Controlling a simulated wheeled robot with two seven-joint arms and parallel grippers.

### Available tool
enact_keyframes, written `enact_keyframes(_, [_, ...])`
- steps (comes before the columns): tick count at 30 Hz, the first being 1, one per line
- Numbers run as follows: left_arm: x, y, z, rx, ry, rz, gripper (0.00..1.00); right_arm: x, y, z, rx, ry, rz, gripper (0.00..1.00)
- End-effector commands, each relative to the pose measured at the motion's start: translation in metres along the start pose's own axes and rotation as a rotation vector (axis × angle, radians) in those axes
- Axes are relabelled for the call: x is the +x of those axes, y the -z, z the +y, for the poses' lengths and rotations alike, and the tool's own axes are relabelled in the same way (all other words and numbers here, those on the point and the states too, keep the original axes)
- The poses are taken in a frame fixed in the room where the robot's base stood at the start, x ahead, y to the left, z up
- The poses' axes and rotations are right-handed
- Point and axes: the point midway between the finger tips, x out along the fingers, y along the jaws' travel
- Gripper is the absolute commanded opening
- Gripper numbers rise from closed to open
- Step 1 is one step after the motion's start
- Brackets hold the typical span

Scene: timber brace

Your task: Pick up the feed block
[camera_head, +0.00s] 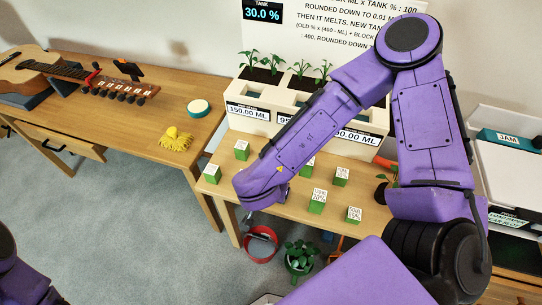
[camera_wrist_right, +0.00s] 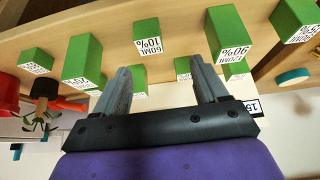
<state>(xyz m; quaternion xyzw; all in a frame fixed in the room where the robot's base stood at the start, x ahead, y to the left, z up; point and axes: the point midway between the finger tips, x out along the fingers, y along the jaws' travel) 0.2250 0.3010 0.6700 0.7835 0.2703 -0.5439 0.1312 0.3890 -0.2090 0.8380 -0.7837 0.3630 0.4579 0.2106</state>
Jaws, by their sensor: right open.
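Several green feed blocks with white printed labels stand on the wooden table, among them one at the left edge (camera_head: 212,173), one behind it (camera_head: 241,150) and two at the front (camera_head: 317,203) (camera_head: 354,215). My right arm reaches over the table in the head view and hides part of it. In the right wrist view my right gripper (camera_wrist_right: 163,84) is open and empty. A block labelled 60ML 10% (camera_wrist_right: 147,35) lies ahead of the gap between its fingers. A block labelled 120ML 90% (camera_wrist_right: 228,28) is beyond the right finger. My left gripper is out of view.
A white planter (camera_head: 262,103) with seedlings and ML labels stands behind the blocks, under a sign with a TANK 30.0% display (camera_head: 262,13). A second table holds a guitar (camera_head: 35,68), yellow cloth (camera_head: 176,139) and round teal-edged item (camera_head: 198,108). A potted plant (camera_head: 299,258) is below.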

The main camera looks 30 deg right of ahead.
Motion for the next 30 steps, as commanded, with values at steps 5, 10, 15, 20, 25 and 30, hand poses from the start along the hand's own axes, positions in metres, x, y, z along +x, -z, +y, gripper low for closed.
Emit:
enact_keyframes(5, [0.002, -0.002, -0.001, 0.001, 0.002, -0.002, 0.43, 0.036, -0.001, 0.004, 0.001, -0.009, -0.003, 0.72])
enact_keyframes(10, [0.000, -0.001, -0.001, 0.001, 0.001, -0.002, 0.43, 0.057, -0.001, 0.007, 0.001, -0.010, -0.003, 0.72])
enact_keyframes(15, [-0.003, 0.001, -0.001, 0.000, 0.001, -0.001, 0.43, 0.088, -0.002, 0.009, -0.001, -0.008, -0.002, 0.72])
enact_keyframes(20, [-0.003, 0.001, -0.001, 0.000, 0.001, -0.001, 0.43, 0.098, -0.002, 0.008, -0.004, -0.004, -0.001, 0.72])
enact_keyframes(25, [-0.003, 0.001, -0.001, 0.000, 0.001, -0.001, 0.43, 0.098, -0.003, 0.007, -0.005, -0.003, 0.000, 0.66])
enact_keyframes(30, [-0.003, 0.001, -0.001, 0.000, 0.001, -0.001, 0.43, 0.097, -0.003, 0.007, -0.005, -0.003, 0.000, 0.16])
